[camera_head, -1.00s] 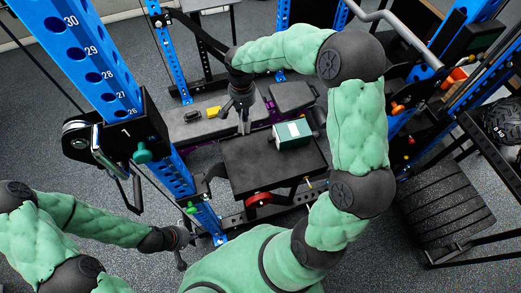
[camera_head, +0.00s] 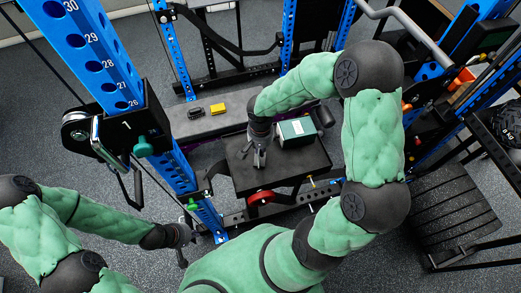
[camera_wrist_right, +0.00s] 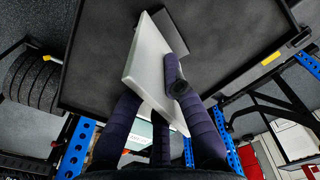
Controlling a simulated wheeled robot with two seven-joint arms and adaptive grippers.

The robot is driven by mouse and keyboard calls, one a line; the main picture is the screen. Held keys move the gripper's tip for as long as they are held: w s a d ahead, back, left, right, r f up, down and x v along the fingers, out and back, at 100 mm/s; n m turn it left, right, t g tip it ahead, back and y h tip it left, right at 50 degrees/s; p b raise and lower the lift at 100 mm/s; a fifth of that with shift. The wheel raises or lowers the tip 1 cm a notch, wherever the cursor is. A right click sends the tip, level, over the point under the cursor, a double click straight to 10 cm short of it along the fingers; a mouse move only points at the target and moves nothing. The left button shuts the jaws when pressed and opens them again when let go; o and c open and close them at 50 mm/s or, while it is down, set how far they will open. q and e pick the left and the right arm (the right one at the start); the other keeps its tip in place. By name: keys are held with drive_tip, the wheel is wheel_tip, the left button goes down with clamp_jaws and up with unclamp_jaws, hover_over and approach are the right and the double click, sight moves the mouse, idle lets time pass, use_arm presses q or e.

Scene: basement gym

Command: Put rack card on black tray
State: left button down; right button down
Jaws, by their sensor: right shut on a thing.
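The black tray (camera_head: 285,180) is a flat dark platform at the middle of the head view; its dark surface and thin rim fill much of the right wrist view (camera_wrist_right: 235,50). My right gripper (camera_head: 259,157) is over the left part of the tray. In the wrist view its dark purple fingers are shut on a flat white card (camera_wrist_right: 150,62), held tilted with the tray behind it. I cannot tell whether the card touches the tray. In the head view the card is hard to make out. My left gripper (camera_head: 182,245) hangs low at left, empty, its fingers unclear.
A green box with a white label (camera_head: 297,131) is at the tray's back right, close to my right forearm. A yellow block (camera_head: 219,109) and a small black item (camera_head: 195,112) lie on the grey bench (camera_head: 195,126) behind. Blue rack posts (camera_head: 185,178) stand left of the tray.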

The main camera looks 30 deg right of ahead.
drive_tip(key=shift+w+f, duration=0.1)
drive_tip(key=shift+f, duration=0.3)
drive_tip(key=shift+f, duration=0.1)
drive_tip(key=c, duration=1.3)
unclamp_jaws()
drive_tip(key=shift+c, duration=0.2)
drive_tip(key=shift+r, duration=0.25)
wheel_tip(320, 180, up, 12)
drive_tip(key=shift+f+p, duration=0.1)
drive_tip(key=shift+p, duration=0.9)
